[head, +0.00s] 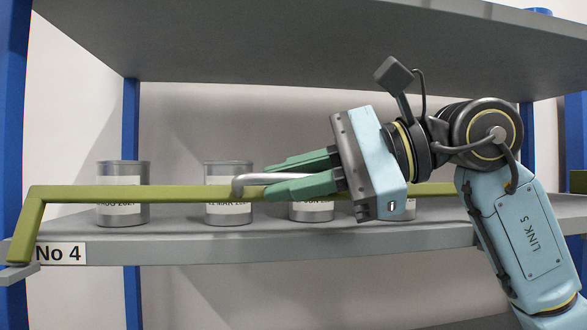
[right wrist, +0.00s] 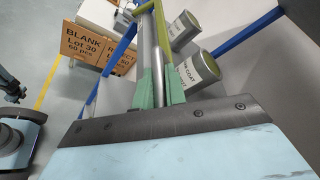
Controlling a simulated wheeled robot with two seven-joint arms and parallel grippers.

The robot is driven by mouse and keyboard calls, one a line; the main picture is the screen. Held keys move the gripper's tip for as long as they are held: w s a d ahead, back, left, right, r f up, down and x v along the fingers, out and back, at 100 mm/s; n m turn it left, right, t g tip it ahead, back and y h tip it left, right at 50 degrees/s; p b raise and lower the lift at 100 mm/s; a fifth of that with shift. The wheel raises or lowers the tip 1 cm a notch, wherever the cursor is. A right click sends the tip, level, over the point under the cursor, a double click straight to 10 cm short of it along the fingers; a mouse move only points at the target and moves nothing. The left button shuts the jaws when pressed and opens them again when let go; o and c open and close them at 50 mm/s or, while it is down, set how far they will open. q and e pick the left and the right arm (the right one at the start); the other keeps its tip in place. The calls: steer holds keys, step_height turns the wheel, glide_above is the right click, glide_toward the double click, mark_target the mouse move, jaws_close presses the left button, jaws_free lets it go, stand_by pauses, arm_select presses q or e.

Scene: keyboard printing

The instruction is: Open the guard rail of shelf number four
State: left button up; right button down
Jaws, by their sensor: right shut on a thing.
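The guard rail (head: 165,194) is an olive bar running across the front of the shelf (head: 270,238) labelled No 4 (head: 60,253). Its left end bends down to the shelf's front corner. A grey rod-like handle (head: 255,179) lies along the rail near its middle. My right gripper (head: 270,178) reaches in from the right with green fingers shut on this handle. The right wrist view shows the handle (right wrist: 157,42) between the two fingers, with part of the rail (right wrist: 145,8) beyond. My left gripper is not in view.
Several grey cans with labels stand on the shelf behind the rail, such as the leftmost can (head: 123,168). An upper shelf (head: 300,45) hangs above, between blue posts (head: 14,120). Brown cartons (right wrist: 82,42) show in the right wrist view.

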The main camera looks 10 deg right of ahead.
steer(key=shift+w+m+g+p, duration=0.3)
steer(key=shift+w+m+p, duration=0.1)
steer(key=shift+w+m, duration=0.25)
